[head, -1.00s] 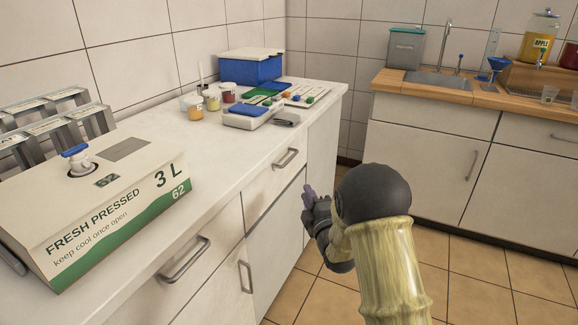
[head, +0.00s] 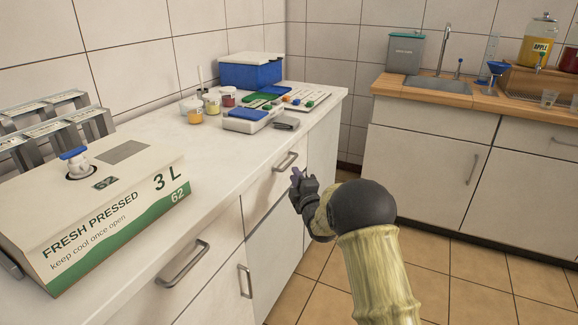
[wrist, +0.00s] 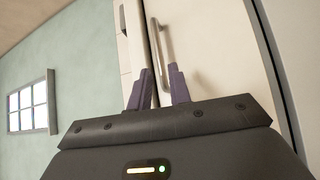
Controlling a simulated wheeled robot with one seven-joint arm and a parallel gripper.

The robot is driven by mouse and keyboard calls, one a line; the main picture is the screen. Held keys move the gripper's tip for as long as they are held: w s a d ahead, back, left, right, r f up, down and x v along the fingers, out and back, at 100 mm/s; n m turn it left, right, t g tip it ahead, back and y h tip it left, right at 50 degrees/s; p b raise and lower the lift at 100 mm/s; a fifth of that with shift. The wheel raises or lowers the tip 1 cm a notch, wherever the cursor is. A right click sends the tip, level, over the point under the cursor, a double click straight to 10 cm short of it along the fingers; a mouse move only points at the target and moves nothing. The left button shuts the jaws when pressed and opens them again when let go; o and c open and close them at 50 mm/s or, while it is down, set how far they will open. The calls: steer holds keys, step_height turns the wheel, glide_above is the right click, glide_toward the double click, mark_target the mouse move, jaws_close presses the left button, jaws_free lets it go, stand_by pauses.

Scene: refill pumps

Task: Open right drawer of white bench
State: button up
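The white bench (head: 140,118) runs along the left wall. Its right drawer (head: 265,190) is shut, with a grey bar handle (head: 286,161) on its front. My gripper (head: 296,178) is just in front of this drawer, close to the handle and slightly below and right of it in the head view. In the wrist view, the purple fingers of my gripper (wrist: 158,80) are apart. The handle (wrist: 160,48) shows just beyond the gap between them; I cannot tell whether it touches a finger.
The left drawer handle (head: 182,263) and a cupboard handle (head: 245,281) stick out nearer to me. A juice box (head: 100,215), several jars and a blue box (head: 250,72) stand on the bench top. Tiled floor (head: 460,270) is free on the right.

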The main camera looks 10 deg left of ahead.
mark_target(289, 163)
steer(key=shift+x, duration=3.6)
steer(key=shift+c, duration=0.4)
jaws_close()
